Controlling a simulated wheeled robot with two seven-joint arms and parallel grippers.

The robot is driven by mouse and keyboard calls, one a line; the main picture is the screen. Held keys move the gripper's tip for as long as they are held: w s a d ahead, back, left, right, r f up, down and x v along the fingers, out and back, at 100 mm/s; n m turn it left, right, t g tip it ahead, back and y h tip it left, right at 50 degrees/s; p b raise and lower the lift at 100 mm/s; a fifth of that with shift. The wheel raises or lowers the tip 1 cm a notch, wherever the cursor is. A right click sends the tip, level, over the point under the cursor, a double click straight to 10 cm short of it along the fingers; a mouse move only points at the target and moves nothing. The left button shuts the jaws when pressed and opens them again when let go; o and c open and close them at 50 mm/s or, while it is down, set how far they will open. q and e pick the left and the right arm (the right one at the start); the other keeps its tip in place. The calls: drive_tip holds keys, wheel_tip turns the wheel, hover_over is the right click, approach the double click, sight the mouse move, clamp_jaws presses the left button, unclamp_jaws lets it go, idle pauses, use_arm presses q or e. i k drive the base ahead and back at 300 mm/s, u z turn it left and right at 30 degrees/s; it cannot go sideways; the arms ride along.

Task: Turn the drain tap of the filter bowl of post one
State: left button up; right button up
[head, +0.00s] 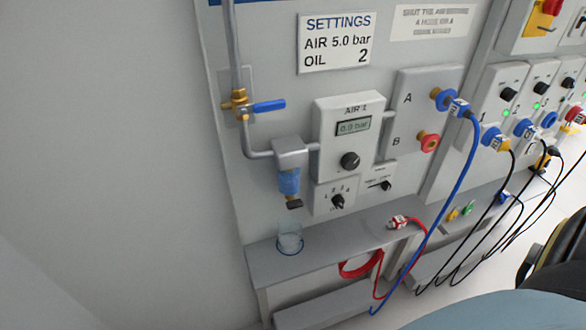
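The filter bowl (289,181) is a blue translucent cup hanging under a grey filter head (290,152) on the panel's pipe. Its drain tap (294,204) is a small dark piece at the bottom of the bowl. A clear cup with a blue band (290,243) stands on the ledge below the tap, apart from it. Neither of my grippers shows in the head view.
A blue-handled valve (268,106) sits on the pipe above. The AIR 1 unit (352,129) reads 0.0 bar. The left side is bare wall.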

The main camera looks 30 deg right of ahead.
sight(293, 203)
drive_tip(key=z, duration=0.2)
drive_tip(key=k, duration=0.1)
drive_tip(key=z, duration=1.25)
